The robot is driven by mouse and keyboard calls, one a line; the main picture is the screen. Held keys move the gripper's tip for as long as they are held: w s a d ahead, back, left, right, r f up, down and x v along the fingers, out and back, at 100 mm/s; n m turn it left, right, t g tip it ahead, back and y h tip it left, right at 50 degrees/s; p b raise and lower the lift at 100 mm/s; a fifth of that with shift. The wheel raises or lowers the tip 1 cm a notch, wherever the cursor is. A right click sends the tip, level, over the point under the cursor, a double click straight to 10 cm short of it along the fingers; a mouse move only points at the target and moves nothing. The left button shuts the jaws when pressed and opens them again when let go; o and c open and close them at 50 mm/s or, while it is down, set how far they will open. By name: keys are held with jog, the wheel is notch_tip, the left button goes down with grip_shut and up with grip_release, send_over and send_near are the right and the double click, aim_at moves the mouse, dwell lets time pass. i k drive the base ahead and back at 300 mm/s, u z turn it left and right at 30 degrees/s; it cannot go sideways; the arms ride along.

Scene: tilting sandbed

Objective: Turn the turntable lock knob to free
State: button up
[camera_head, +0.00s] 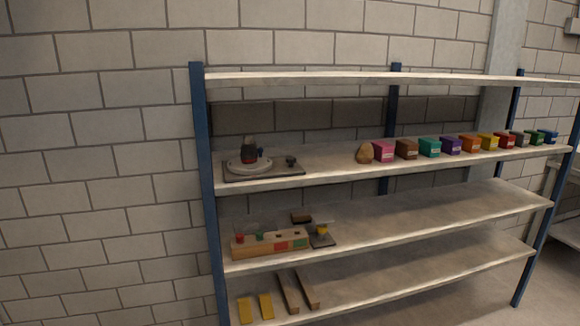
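A pale round turntable (236,167) sits on a dark base plate (291,172) at the left end of the second shelf from the top. A dark object with a red lower part (249,150) stands on the turntable. A small dark knob (291,161) stands on the plate, right of the disc; I take it to be the lock knob. It is too small to tell which way it is turned. My gripper is not in this view.
A shelf rack (400,159) with blue posts stands against a block wall. Right of the turntable are a tan lump (364,153) and a row of several coloured boxes (429,147). A wooden block (268,244) is on the shelf below. Shelf space between plate and lump is clear.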

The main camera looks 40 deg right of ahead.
aim_at(291, 161)
jog(key=z, duration=0.75)
jog(key=k, duration=0.95)
jog(key=u, duration=0.05)
jog(key=i, duration=0.8)
jog(key=z, duration=0.05)
